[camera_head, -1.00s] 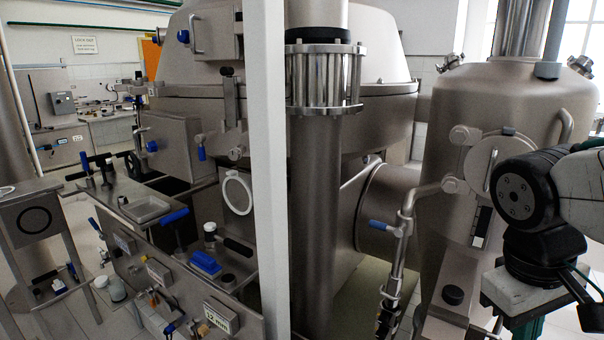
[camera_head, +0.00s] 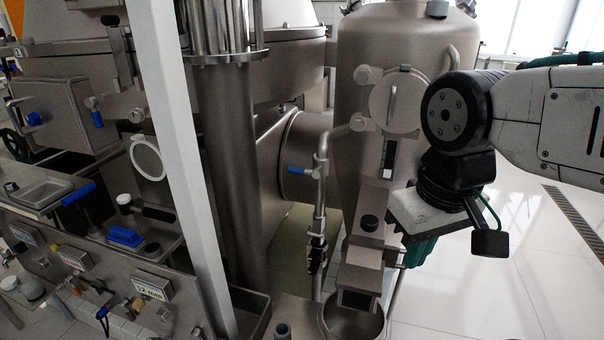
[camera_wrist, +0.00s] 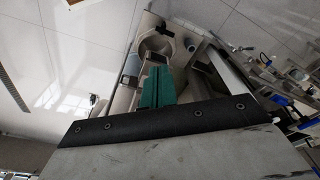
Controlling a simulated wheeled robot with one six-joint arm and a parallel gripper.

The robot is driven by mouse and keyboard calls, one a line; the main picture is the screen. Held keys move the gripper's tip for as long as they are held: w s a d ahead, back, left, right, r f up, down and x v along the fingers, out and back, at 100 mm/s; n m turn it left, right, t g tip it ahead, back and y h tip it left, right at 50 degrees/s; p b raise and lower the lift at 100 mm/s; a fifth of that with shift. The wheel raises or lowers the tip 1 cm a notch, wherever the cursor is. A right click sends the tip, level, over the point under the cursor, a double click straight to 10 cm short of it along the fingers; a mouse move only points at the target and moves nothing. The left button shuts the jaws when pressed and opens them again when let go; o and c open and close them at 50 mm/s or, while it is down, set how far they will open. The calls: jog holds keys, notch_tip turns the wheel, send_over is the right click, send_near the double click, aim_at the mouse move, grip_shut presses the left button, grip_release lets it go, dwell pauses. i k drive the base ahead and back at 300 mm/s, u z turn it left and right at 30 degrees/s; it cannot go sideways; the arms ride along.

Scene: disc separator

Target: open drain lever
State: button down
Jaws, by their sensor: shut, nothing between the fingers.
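A small blue-handled lever (camera_head: 300,170) sticks out to the left from a thin upright steel pipe (camera_head: 320,200) beside the steel tank (camera_head: 385,60). I cannot tell whether it is the drain lever. My gripper (camera_head: 418,254), with green fingers, points down to the right of the lever and apart from it, in front of the tank's right side. It is partly hidden by my wrist. In the wrist view the green fingers (camera_wrist: 155,75) are together and empty, seen against an open round basin (camera_wrist: 157,44).
The basin (camera_head: 372,322) stands below a steel box spout at the bottom. A pale upright post (camera_head: 180,150) and a thick column (camera_head: 228,170) stand left. A bench with a blue brush (camera_head: 125,236) is further left. Floor at right is clear.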

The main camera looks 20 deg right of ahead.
aim_at(316, 172)
jog(key=k, duration=0.5)
jog(key=u, duration=1.9)
jog(key=i, duration=1.1)
jog(key=z, duration=1.95)
